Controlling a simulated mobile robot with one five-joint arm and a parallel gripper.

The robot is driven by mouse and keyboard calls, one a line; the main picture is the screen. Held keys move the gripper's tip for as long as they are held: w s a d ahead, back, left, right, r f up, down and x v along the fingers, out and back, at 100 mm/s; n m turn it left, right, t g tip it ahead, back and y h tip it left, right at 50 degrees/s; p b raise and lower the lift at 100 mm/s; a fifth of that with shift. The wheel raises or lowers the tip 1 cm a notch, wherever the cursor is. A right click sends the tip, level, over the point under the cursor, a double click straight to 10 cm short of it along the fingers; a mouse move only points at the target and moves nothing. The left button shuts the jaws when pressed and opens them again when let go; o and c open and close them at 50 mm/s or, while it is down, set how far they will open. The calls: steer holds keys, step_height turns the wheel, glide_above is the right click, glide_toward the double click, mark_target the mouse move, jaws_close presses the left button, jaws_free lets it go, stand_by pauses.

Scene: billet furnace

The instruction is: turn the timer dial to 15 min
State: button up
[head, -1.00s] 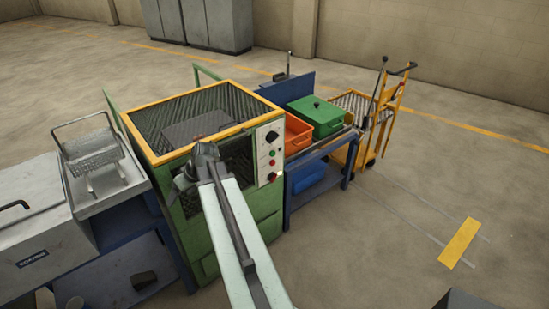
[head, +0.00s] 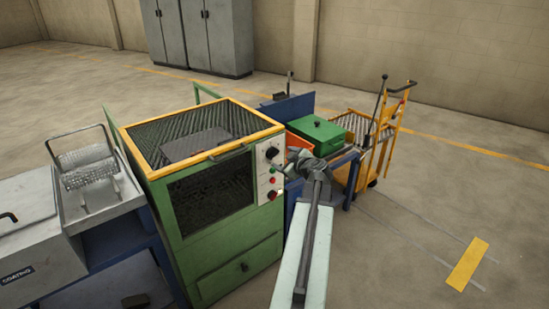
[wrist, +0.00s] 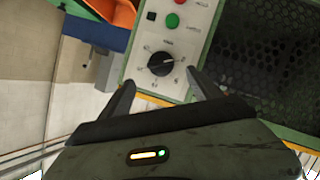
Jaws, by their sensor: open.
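The timer dial (wrist: 162,64) is a round black knob with a pale pointer line on a white control panel, ringed by small figures too small to read. In the wrist view the pointer line lies roughly level. The dial also shows at the top of the panel in the head view (head: 272,153). My gripper (wrist: 161,78) is open and empty in the wrist view, its two dark fingers spread to either side below the dial and apart from it. In the head view my gripper (head: 291,170) is beside the panel, its fingers hard to make out.
Below the dial on the panel are a green button (head: 272,180) and a red button (head: 272,195). The green furnace (head: 215,262) has a mesh window left of the panel. An orange bin (head: 298,141) and green box (head: 318,131) stand right of it. Floor at right is open.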

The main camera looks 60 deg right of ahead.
mark_target(274, 155)
steer(key=b+x, duration=0.2)
steer(key=x, duration=0.6)
steer(key=shift+a+f, duration=0.1)
steer(key=c, duration=1.4)
